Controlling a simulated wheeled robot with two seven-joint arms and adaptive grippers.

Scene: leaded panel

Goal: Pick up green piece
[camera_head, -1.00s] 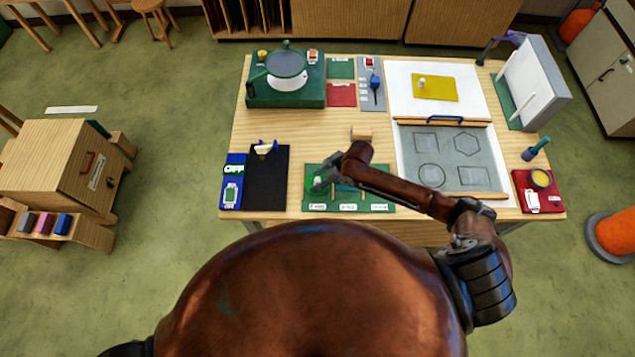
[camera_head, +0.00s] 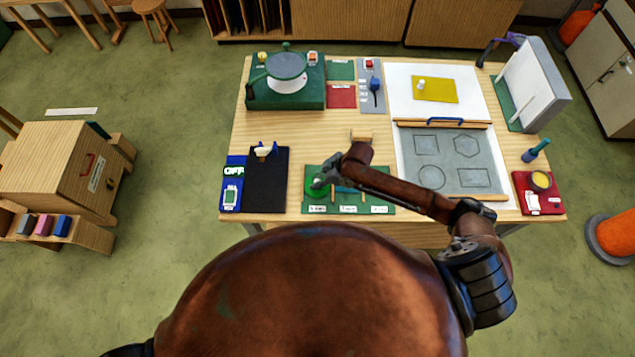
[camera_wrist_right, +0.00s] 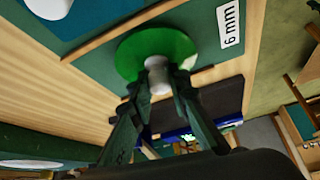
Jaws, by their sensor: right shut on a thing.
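The green piece (camera_head: 314,194) is a round disc near the left end of the green tray (camera_head: 385,197) at the table's front. In the right wrist view the disc (camera_wrist_right: 135,48) shows a pale knob (camera_wrist_right: 158,76) on its face. My right gripper (camera_head: 324,183) reaches over the tray from the right. In the wrist view my right gripper (camera_wrist_right: 160,84) is shut on the knob, one finger on each side. I cannot tell whether the disc still touches the tray. My left gripper is not in view.
A black mat (camera_head: 266,182) lies left of the tray. A grey board with outlined shapes (camera_head: 450,158) lies to the right, with a yellow plate (camera_head: 435,89) behind it. A green stand (camera_head: 285,97) is at the back left. Bare wood (camera_head: 325,135) lies behind the tray.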

